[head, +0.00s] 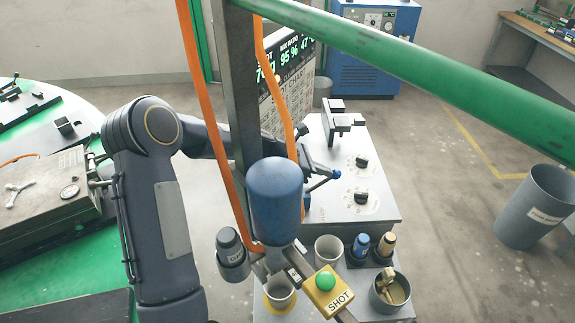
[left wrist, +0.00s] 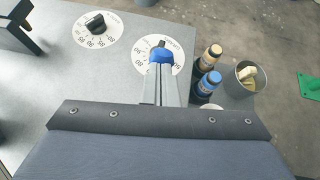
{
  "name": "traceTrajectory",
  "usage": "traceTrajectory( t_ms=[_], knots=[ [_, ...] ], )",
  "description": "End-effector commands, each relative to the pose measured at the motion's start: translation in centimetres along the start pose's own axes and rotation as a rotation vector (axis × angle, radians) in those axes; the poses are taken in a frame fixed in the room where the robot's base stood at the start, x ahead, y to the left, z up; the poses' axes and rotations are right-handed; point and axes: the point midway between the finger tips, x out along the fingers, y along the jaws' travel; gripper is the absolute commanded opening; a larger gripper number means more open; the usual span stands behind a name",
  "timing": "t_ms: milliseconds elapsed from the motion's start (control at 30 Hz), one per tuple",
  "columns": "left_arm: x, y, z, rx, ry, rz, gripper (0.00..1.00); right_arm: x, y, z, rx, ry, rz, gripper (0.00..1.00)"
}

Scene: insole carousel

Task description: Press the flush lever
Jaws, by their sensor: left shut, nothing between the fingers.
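My left gripper (head: 335,174) is shut and empty, its blue fingertips together, to the right of the dark post and above the grey cabinet top. In the left wrist view the blue fingertips (left wrist: 161,55) overlap the nearer dial. The blue cylinder of the mixing head (head: 275,200) hangs in front of the post. A narrow blue piece (head: 307,200) shows just right of this cylinder, below my gripper. It may be the flush lever, but it is mostly hidden and I cannot tell. I see no contact with it. My right gripper is not in view.
The grey cabinet (head: 385,170) carries two dials and a black bracket. A yellow SHOT button box (head: 328,290), cups and small bottles (head: 386,244) stand below. Orange hoses (head: 205,120) hang by the post. A green bar (head: 420,62) crosses above. A green turntable (head: 85,255) lies left.

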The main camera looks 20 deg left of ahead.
Motion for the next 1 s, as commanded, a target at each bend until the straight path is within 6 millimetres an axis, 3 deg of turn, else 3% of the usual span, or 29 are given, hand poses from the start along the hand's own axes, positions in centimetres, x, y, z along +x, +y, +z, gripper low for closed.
traceTrajectory(
  t_ms=[100, 300, 1000],
  knots=[
    [1.5, -0.7, 0.3, 0.001, -0.001, -0.005, 0.00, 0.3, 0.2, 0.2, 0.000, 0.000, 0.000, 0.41],
    [2.6, -0.9, 0.4, 0.001, -0.002, -0.003, 0.00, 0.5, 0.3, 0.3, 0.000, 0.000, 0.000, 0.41],
    [3.4, -1.0, 0.4, 0.001, -0.002, -0.005, 0.00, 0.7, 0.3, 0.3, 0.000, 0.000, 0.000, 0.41]
  ],
)
